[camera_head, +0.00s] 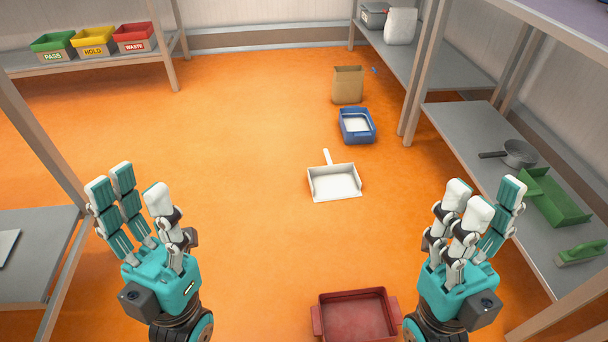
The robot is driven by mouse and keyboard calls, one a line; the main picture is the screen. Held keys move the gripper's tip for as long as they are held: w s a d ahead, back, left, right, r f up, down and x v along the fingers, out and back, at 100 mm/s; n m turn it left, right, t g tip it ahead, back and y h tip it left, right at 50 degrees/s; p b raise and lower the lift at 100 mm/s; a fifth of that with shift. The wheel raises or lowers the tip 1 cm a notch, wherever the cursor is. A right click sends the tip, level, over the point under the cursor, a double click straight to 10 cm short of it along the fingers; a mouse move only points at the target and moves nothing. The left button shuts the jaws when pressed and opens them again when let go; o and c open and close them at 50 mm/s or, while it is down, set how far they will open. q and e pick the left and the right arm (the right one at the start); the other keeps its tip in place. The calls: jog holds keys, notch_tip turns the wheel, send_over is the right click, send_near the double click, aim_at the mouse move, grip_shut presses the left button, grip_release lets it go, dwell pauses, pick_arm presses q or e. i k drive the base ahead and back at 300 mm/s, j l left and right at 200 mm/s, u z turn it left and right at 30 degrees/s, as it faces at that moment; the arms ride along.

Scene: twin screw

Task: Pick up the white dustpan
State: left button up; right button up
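The white dustpan (335,182) lies flat on the orange floor, a little right of the middle. Its short handle points away from me, toward the back. My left gripper (136,203) is raised at the lower left, its fingers spread open and empty, well to the left of the dustpan. My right gripper (478,207) is raised at the lower right, its fingers open and empty, to the right of the dustpan and apart from it.
A red tray (356,318) lies on the floor at bottom centre. A blue bin (357,126) and a brown paper bag (348,85) stand behind the dustpan. Shelves line both sides; the right one holds a pan (518,153) and green tray (552,197). Floor left of the dustpan is clear.

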aim_at(340, 181)
jog(key=i+j+u, duration=0.2)
jog(key=i+j, duration=0.4)
jog(key=i+j+u, duration=0.15)
jog(key=i+j, duration=0.35)
jog(key=i, duration=0.25)
jog(key=i+z, duration=0.4)
jog(key=i+j+z, duration=0.15)
jog(key=z, duration=0.25)
jog(key=i+j+z, duration=0.25)
jog(key=z, duration=0.2)
jog(key=i+j+z, duration=0.6)
jog(key=j+z, duration=0.15)
jog(key=z, duration=0.15)
jog(key=i+j+z, duration=0.1)
jog(key=j+z, duration=1.2)
jog(key=z, duration=0.15)
